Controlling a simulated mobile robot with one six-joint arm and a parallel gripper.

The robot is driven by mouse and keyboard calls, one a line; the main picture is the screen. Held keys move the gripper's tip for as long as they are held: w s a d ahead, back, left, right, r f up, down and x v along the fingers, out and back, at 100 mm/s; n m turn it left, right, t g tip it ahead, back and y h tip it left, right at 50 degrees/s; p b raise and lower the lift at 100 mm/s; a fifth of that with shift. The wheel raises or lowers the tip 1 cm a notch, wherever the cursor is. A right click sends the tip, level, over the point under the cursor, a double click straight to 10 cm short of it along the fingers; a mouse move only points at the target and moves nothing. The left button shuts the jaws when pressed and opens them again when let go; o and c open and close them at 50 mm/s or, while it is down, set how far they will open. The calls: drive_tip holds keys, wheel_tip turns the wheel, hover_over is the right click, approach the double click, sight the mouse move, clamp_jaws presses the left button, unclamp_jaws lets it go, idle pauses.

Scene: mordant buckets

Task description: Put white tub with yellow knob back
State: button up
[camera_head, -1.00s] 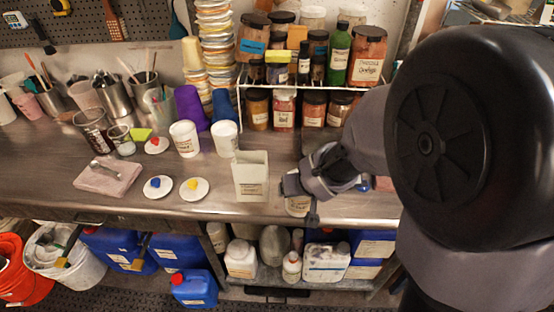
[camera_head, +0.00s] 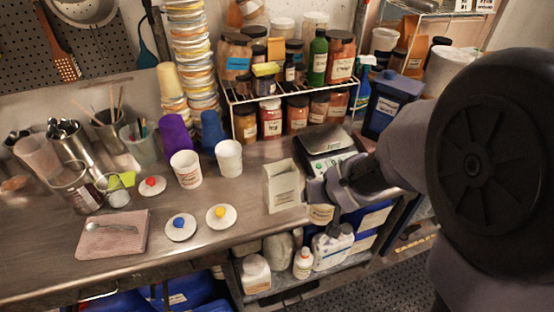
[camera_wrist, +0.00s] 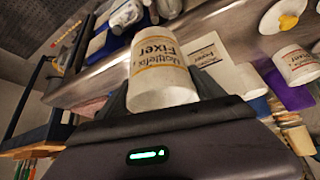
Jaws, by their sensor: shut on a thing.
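My gripper (camera_head: 324,197) is shut on a white tub (camera_head: 321,214) at the bench's front edge, right of the cream box. The wrist view shows this tub (camera_wrist: 160,75) close up between the fingers, with a "Fixer" label; its opening is not clear to see. A white lid with a yellow knob (camera_head: 221,216) lies on the bench, apart from the gripper, and also shows in the wrist view (camera_wrist: 283,14). Lids with a blue knob (camera_head: 181,227) and a red knob (camera_head: 152,185) lie nearby. Two lidless white tubs (camera_head: 187,169) (camera_head: 229,158) stand behind them.
The open cream box (camera_head: 282,188) stands just left of my gripper. A scale (camera_head: 325,147) is behind it. A wire rack of jars (camera_head: 290,98) lines the back. A pink cloth (camera_head: 112,235) with a spoon lies at left. Bare bench lies between lids and box.

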wheel_tip(320, 180, up, 24)
drive_tip(key=d+p, duration=0.1)
drive_tip(key=p, duration=2.1)
drive_tip(key=shift+w+p, duration=0.3)
drive_tip(key=shift+p, duration=0.05)
